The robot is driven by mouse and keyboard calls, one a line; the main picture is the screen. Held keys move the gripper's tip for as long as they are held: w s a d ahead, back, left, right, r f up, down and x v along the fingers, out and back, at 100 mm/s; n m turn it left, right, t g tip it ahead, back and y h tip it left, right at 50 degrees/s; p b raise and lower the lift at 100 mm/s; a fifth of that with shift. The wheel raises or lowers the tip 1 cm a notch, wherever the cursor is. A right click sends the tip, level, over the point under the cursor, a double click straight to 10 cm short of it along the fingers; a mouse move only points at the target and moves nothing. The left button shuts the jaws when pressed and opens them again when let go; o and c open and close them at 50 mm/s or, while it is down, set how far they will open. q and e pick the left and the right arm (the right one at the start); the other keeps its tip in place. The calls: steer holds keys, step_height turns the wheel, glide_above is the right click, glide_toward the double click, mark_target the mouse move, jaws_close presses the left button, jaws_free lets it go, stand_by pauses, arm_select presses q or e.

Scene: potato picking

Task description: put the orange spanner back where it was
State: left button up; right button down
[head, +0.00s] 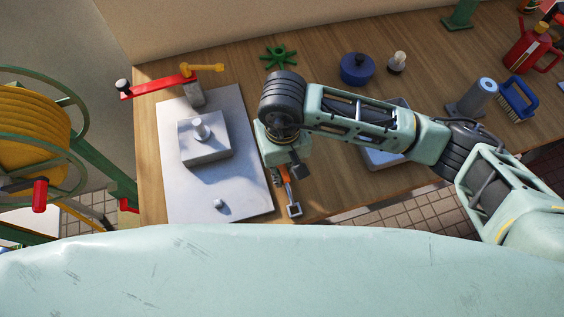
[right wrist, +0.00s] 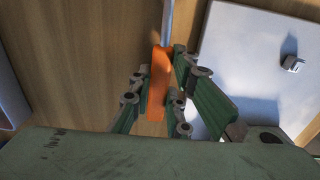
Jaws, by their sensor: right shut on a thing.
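The orange spanner (right wrist: 158,80) is between the fingers of my right gripper (right wrist: 165,90) in the right wrist view. Its grey shaft runs up out of that picture. In the head view, my right gripper (head: 284,178) points down just right of the pale metal plate and is shut on the spanner's orange part. The spanner's square grey end (head: 294,210) shows near the table's front edge. Whether the spanner touches the table is unclear. My left gripper is not in view.
The metal plate (head: 248,190) carries a block with a peg (head: 205,145) and a small nut (head: 219,204). A red crank arm (head: 160,87) stands behind it. A green star knob (head: 279,56) and blue pot (head: 357,68) lie farther back. A pale tray (head: 380,158) is partly hidden by my arm.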

mark_target(282, 168)
steer(key=shift+f, duration=0.2)
steer(key=c, duration=2)
jaws_free()
steer(key=shift+r, duration=0.1)
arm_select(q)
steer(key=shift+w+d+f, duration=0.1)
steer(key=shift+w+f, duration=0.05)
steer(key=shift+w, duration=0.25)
arm_select(e)
steer(key=o, duration=0.3)
steer(key=shift+o, duration=0.2)
steer(key=shift+r, duration=0.25)
arm_select(q)
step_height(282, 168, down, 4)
steer(key=b, duration=0.4)
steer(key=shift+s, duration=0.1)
arm_select(e)
step_height(282, 168, up, 12)
